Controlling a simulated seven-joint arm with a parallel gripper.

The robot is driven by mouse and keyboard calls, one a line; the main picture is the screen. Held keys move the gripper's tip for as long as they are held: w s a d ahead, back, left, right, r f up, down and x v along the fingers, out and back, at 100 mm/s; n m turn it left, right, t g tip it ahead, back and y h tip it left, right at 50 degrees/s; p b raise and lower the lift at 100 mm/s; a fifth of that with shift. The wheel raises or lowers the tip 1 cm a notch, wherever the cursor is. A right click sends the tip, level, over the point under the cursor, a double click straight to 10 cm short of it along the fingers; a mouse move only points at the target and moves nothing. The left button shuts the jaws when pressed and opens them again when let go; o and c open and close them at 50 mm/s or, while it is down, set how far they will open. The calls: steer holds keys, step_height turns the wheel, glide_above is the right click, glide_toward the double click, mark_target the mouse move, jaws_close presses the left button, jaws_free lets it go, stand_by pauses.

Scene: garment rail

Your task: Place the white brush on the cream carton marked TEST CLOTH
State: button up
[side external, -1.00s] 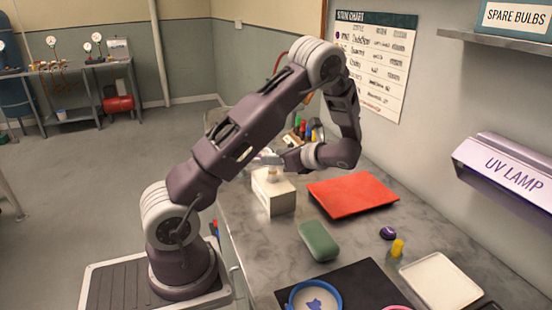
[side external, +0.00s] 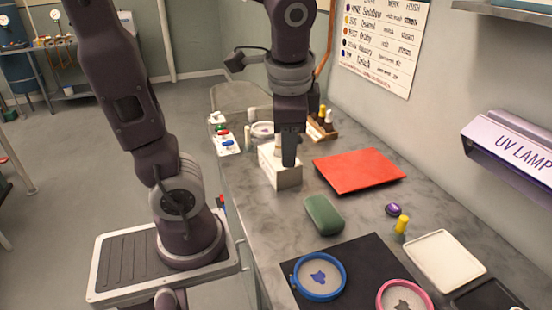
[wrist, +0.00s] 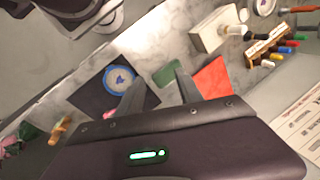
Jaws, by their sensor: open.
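The cream carton (side external: 288,178) stands on the grey worktop, left of the red folder; no lettering is readable on it. It also shows at the top of the wrist view (wrist: 207,37). A small whitish piece, likely the white brush (wrist: 236,31), shows at the carton's top. In the side view it is mostly hidden behind my gripper (side external: 289,162), so I cannot tell whether it rests freely there. My gripper points down, overlapping the carton in the side view. In the wrist view its fingers (wrist: 160,82) are spread and empty, with the carton off to their upper right.
A red flat folder (side external: 360,170) and a green case (side external: 324,214) lie nearby. A black mat (side external: 350,262) holds a blue hoop (side external: 320,276). A UV lamp (side external: 515,145) juts from the wall at right.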

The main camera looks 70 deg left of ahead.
steer(key=s+d+r+n+t+h, duration=0.1)
steer(key=s+d+n+t+h, duration=0.2)
steer(key=d, duration=0.4)
steer(key=shift+s+n+t, duration=0.5)
steer(key=shift+s+t, duration=0.1)
steer(key=shift+s, duration=0.55)
